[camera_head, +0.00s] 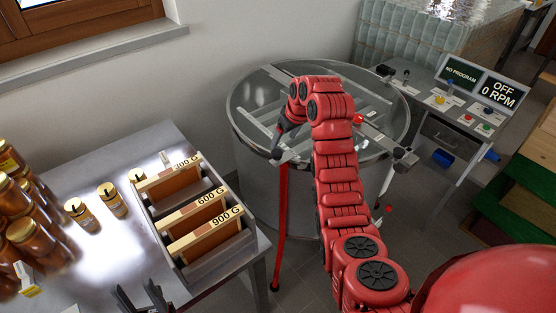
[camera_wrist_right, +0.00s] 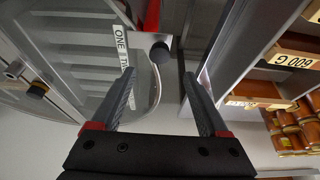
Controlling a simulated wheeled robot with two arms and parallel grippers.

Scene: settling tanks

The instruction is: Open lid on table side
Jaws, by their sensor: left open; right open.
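The round metal tank (camera_head: 262,185) stands in the middle of the head view under a clear lid (camera_head: 255,100). On its table side, the right wrist view shows a dark round knob (camera_wrist_right: 160,52) by the lid's edge, next to a printed label (camera_wrist_right: 122,45). My right gripper (camera_head: 277,150) reaches over the tank and points down at this edge. In the wrist view its open fingers (camera_wrist_right: 158,76) stand either side of the knob's line; contact cannot be told. The lid lies flat on the tank. My left gripper (camera_head: 136,291) is open and empty over the table's front.
The metal table (camera_head: 100,255) at left holds honey jars (camera_head: 30,235) and a rack (camera_head: 190,262) of frames marked in grams. A red bar (camera_head: 281,230) stands between table and tank. A control panel (camera_head: 465,105) reading OFF, 0 RPM stands at right.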

